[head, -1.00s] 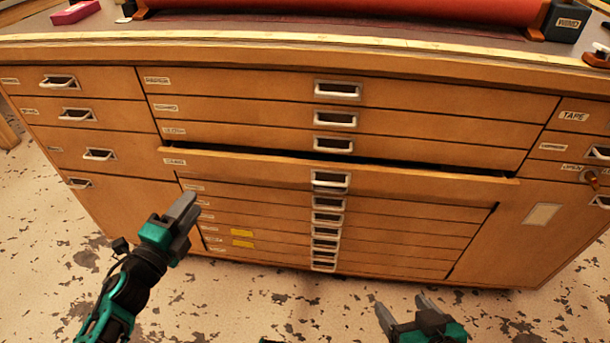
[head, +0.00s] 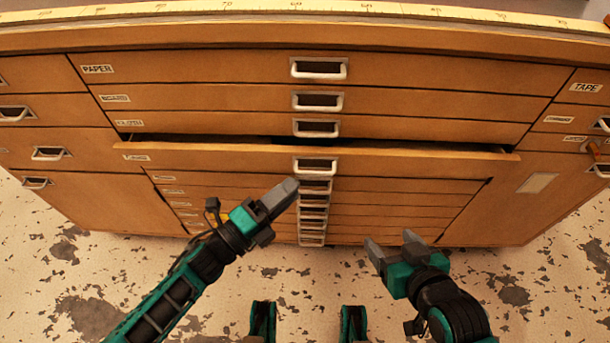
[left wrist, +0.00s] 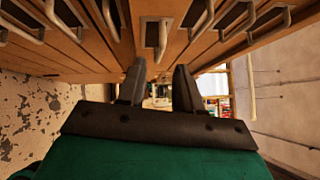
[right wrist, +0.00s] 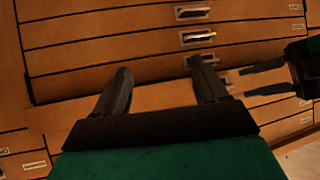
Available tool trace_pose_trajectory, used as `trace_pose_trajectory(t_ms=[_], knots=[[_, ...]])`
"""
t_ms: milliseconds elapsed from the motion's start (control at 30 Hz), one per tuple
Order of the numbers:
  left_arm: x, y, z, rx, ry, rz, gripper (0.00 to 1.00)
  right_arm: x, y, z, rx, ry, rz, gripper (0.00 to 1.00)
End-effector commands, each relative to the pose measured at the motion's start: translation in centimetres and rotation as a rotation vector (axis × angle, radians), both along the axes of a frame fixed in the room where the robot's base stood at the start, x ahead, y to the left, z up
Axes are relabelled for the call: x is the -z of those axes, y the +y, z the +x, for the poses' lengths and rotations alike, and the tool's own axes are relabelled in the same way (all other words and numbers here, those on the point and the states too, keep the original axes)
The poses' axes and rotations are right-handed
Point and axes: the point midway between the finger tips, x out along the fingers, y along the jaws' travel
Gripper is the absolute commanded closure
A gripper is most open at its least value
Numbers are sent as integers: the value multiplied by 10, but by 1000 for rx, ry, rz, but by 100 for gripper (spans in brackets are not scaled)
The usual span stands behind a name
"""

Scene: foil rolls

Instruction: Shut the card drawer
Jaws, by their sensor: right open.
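The card drawer (head: 410,161) is the one wide drawer standing out of the wooden cabinet. A dark gap shows above its front. Its label is too blurred to read. Its metal handle (head: 315,166) is at the middle of the front. My left gripper (head: 284,190) is just below and left of this handle in the head view; whether it touches the front I cannot tell. Its fingers are apart and empty in the left wrist view (left wrist: 160,88). My right gripper (head: 391,243) is open and empty, lower and to the right, its fingers pointing toward the cabinet.
The other wide drawers, including the paper drawer (head: 190,72), look flush. Narrower drawers (head: 400,198) are set back below the card drawer. Side drawers flank it, with the tape drawer (head: 586,90) at right. The speckled floor (head: 520,290) is clear in front.

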Motion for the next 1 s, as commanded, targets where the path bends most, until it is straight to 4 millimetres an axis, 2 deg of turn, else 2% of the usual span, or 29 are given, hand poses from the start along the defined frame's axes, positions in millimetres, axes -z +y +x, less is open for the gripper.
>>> trace_pose_trajectory(t_ms=[100,300,700,1000], knots=[[-2,-17,17,0,-3,0,65,2,1,1,-2,-2,2,28],[-5,-33,33,-1,0,1,65,1,2,2,-3,-4,3,28],[-6,-37,37,-1,1,1,66,-4,4,5,-1,-13,12,28],[-6,-37,37,-1,1,1,95,-3,5,5,1,-11,15,28]])
